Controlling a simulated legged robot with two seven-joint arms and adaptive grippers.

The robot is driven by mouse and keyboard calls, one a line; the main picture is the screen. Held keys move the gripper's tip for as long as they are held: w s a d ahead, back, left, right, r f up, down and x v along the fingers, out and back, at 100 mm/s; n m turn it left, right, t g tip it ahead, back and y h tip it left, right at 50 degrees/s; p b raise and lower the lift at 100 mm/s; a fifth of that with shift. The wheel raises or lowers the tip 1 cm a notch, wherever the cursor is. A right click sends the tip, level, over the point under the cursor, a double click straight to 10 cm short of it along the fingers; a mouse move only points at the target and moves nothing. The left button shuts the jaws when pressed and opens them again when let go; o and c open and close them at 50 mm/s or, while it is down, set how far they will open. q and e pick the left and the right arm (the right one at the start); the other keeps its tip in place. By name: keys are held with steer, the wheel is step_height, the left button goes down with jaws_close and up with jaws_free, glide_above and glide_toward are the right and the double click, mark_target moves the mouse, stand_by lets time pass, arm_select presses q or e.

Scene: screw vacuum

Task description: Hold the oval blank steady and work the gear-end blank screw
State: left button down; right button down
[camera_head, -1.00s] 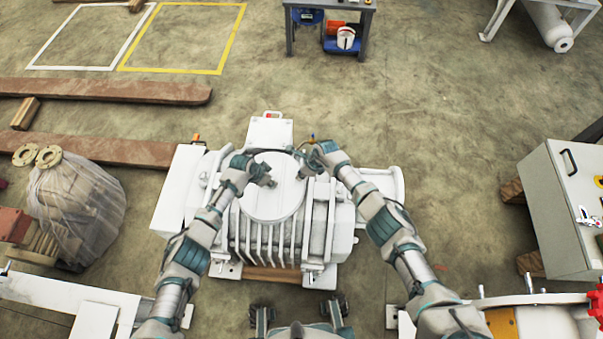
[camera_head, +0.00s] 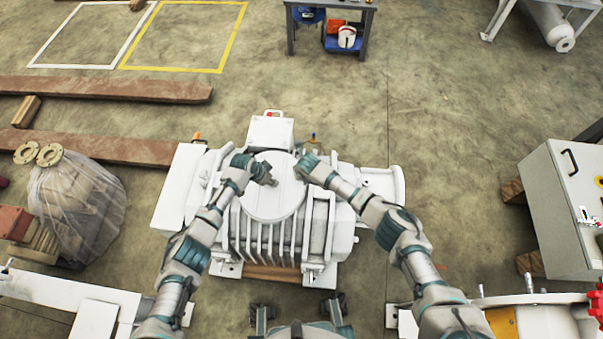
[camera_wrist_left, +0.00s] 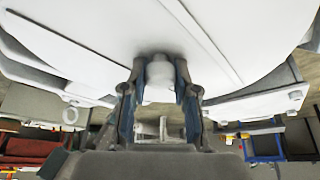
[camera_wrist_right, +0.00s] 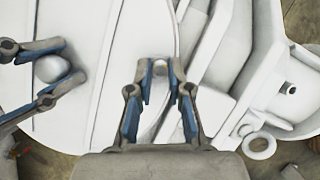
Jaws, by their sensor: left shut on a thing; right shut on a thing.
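A white vacuum pump (camera_head: 270,240) has a round, flat blank (camera_head: 268,205) on top. My left gripper (camera_head: 270,180) is at the blank's upper middle. In the left wrist view, its two fingers are shut on a pale rounded knob (camera_wrist_left: 160,72). This knob also shows as a grey ball between the left fingers in the right wrist view (camera_wrist_right: 52,68). My right gripper (camera_head: 302,170) is at the blank's right rim. In the right wrist view, its fingers are shut on a small pale screw (camera_wrist_right: 160,69) at the rim, mostly hidden between the fingertips.
Ribs and pipes of the pump lie just right of my right gripper. A wrapped part (camera_head: 75,210) and brown beams (camera_head: 110,90) lie at left. A grey cabinet (camera_head: 565,215) stands at right. A small table (camera_head: 330,14) is at the back. Open floor lies beyond the pump.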

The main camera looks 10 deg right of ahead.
steer(key=m+h, duration=0.1)
steer(key=m, duration=0.1)
steer(key=m+h, duration=0.1)
steer(key=m, duration=0.2)
steer(key=shift+w+a+r+m, duration=0.15)
steer(key=shift+a+m, duration=0.05)
steer(key=shift+m, duration=0.1)
steer(key=m+h, duration=0.1)
steer(key=m, duration=0.1)
steer(key=m+h, duration=0.1)
steer(key=m, duration=0.1)
steer(key=shift+w+a+m+g, duration=0.2)
steer(key=shift+m+g, duration=0.2)
steer(key=c, duration=1.3)
jaws_free()
steer(key=shift+o, duration=1.1)
steer(key=shift+s, duration=0.1)
steer(key=v, duration=1.1)
steer(key=shift+a+r, duration=0.2)
steer(key=shift+r, duration=0.15)
